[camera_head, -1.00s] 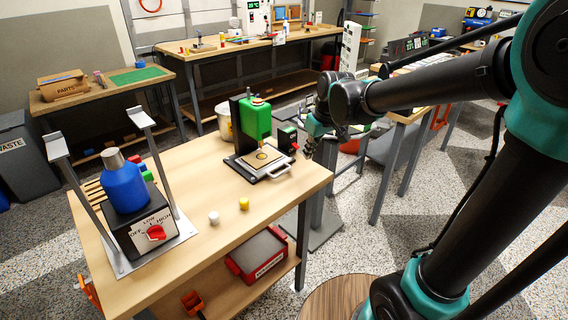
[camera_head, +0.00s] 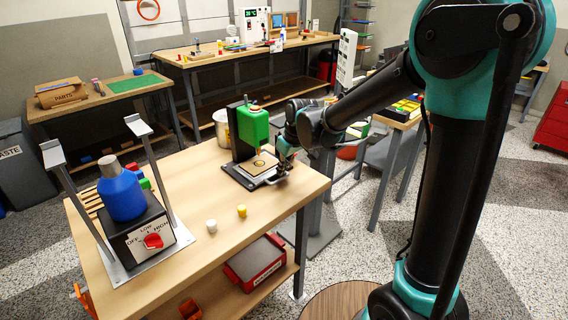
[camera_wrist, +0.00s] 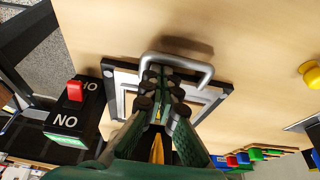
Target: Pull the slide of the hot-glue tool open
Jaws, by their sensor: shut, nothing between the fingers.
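The hot-glue tool stands at the back right of the workbench, with a green body (camera_head: 252,130) on a black upright. Its slide (camera_head: 257,165) is a flat plate low at the front, with a bent silver handle (camera_wrist: 190,60) on its outer edge. In the head view my gripper (camera_head: 283,170) is at the slide's right front, by the handle. In the wrist view my gripper (camera_wrist: 164,78) is shut and empty, its tips over the slide's edge just inside the handle bar. Whether the fingers touch the bar cannot be told.
A black switch box with a red rocker (camera_wrist: 75,91) stands beside the slide. A blue bottle (camera_head: 122,194) sits on a dial box at the bench's left. White (camera_head: 212,226) and yellow (camera_head: 242,211) cylinders stand in front of the tool. The bench's front right is clear.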

